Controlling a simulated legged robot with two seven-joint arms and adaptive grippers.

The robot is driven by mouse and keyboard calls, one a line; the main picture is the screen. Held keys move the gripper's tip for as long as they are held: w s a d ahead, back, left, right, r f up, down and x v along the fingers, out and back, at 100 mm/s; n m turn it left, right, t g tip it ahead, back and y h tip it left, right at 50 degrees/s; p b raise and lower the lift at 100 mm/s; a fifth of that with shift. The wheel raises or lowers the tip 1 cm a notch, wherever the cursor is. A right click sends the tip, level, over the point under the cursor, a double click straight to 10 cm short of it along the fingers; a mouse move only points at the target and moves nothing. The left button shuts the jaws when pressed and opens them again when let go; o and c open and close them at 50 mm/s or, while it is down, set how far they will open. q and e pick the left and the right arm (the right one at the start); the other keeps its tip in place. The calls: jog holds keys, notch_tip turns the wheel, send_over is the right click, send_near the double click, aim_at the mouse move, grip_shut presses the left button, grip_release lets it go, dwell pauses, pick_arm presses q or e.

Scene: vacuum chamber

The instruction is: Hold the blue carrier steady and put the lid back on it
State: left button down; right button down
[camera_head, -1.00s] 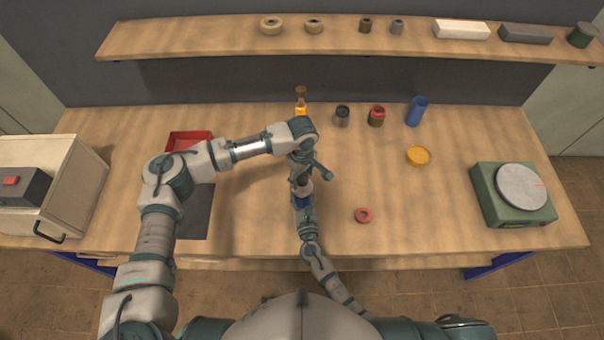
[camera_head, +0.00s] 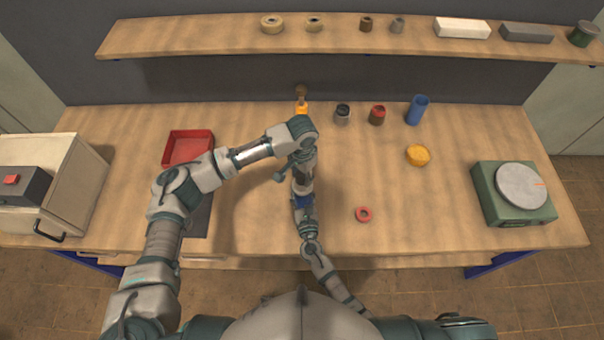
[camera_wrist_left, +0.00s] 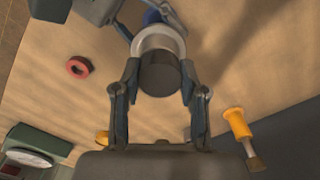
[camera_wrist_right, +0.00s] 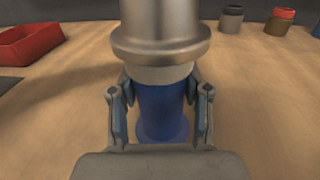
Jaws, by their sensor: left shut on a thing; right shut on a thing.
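The blue carrier (camera_wrist_right: 160,112) stands upright between the fingers of my right gripper (camera_wrist_right: 160,95), which is shut on it. The blue also shows in the head view (camera_head: 302,202). The lid is a wide silver metal piece (camera_wrist_right: 160,35) with a dark round top (camera_wrist_left: 159,75). It sits in line above the carrier, with a pale band under its flange. I cannot tell whether it is fully seated. My left gripper (camera_wrist_left: 158,90) is shut on the lid from above; in the head view its hand (camera_head: 302,160) hides most of the lid.
A red ring (camera_head: 363,214) lies to the right on the bench. A yellow disc (camera_head: 418,155), blue cup (camera_head: 417,110), two small jars and an orange-handled tool (camera_head: 301,108) stand farther back. A red tray (camera_head: 188,147) is left, a green scale (camera_head: 512,193) right.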

pick_arm(q)
jog(key=m, duration=0.5)
pick_arm(e)
jog(key=shift+a, duration=0.1)
pick_arm(q)
jog(key=m, duration=0.5)
jog(key=shift+m, duration=0.3)
jog(key=m, duration=0.5)
jog(key=shift+w, duration=0.1)
jog(key=m, duration=0.4)
jog(key=shift+a, duration=0.1)
jog(key=c, duration=0.6)
grip_release()
jog(key=shift+c, duration=0.2)
jog(key=shift+r, duration=2.25)
jog(key=shift+c, duration=0.4)
